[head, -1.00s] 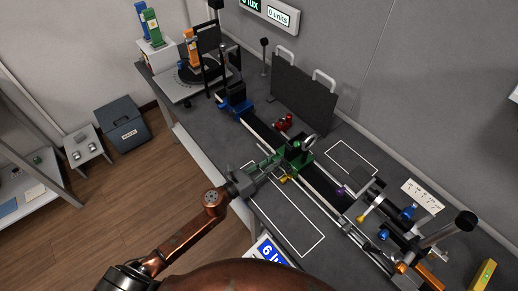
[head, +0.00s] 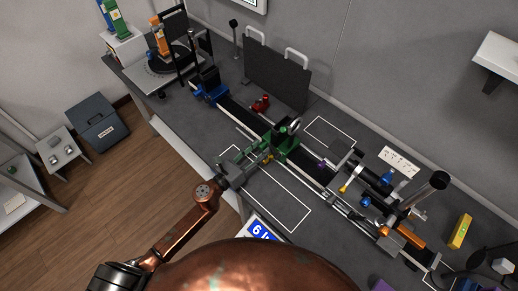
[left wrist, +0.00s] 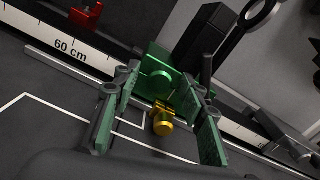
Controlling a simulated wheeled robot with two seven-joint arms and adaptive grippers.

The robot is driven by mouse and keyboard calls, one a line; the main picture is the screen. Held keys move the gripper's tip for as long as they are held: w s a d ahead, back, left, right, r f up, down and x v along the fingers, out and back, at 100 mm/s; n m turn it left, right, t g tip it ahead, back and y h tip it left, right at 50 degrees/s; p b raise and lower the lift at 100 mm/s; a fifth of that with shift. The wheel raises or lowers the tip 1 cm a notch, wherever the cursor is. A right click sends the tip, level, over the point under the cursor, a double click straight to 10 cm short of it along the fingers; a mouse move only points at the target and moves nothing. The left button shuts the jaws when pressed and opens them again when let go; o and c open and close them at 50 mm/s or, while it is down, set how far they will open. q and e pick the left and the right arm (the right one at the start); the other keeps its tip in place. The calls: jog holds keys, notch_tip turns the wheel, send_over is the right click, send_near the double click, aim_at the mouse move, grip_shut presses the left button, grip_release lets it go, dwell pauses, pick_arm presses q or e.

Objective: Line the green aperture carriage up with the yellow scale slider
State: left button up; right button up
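The green aperture carriage (head: 286,145) sits on the long bench rail, with a dark ring-topped post beside it. In the left wrist view its green plate and round knob (left wrist: 160,75) face my gripper. The yellow scale slider (head: 267,158) is at the front side of the rail, close to the carriage; its yellow knob (left wrist: 163,122) shows just below the green knob. My left gripper (head: 246,159) is in front of the carriage. Its two green-padded fingers (left wrist: 163,112) are spread, one on each side of the knobs, with visible gaps. My right gripper is not in view.
A rail scale marked 60 cm (left wrist: 72,47) runs behind the fingers. A red piece (head: 261,104) and a dark panel with two handles (head: 275,75) stand behind the rail. A blue carriage (head: 210,88) is up the rail at left; a purple part (head: 320,164) is at right.

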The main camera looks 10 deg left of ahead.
pick_arm(q)
jog(key=shift+s+a, duration=0.1)
jog(key=shift+s, duration=0.05)
jog(key=v, duration=1.1)
jog(key=shift+s+a, duration=0.2)
jog(key=shift+s, duration=0.15)
